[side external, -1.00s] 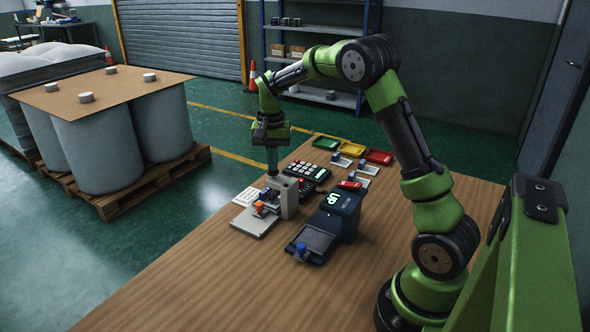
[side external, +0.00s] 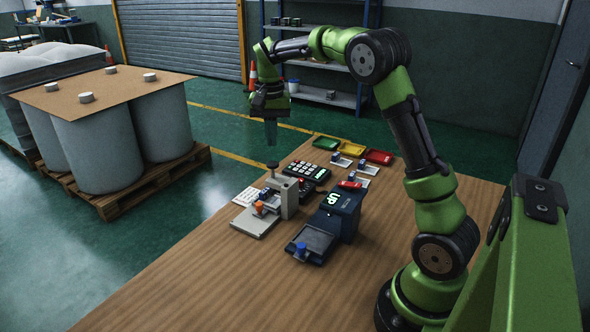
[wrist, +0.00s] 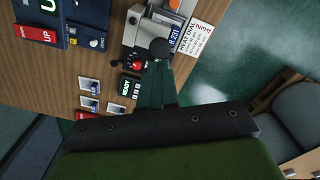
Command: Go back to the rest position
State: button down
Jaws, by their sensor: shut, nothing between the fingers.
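My gripper (side external: 271,132) hangs shut and empty in the side view, pointing down above the grey press-like device (side external: 284,196). A gap of air shows between its fingertips and the black knob (side external: 272,165) on top of that device. In the wrist view the shut fingers (wrist: 156,72) reach towards the black knob (wrist: 160,48) and partly cover the table.
A dark blue box marked UP (side external: 342,205) stands on the wooden table (side external: 200,285), right of the device. Green (side external: 326,143), yellow (side external: 353,150) and red trays (side external: 379,157) lie at the far edge. The table's near left is clear.

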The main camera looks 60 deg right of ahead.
jog(key=shift+r, duration=0.1)
jog(key=shift+w+d, duration=0.1)
jog(key=s+a+r+n+t+y, duration=0.1)
jog(key=s+a+r+n+t, duration=0.1)
jog(key=s+a, duration=0.7)
jog(key=s+a+r+n+t+y, duration=0.1)
jog(key=s+a+n+t, duration=0.4)
jog(key=s+a, duration=0.5)
jog(key=shift+s+a+r+n, duration=0.2)
jog(key=shift+s+r+n, duration=0.3)
jog(key=shift+s, duration=0.65)
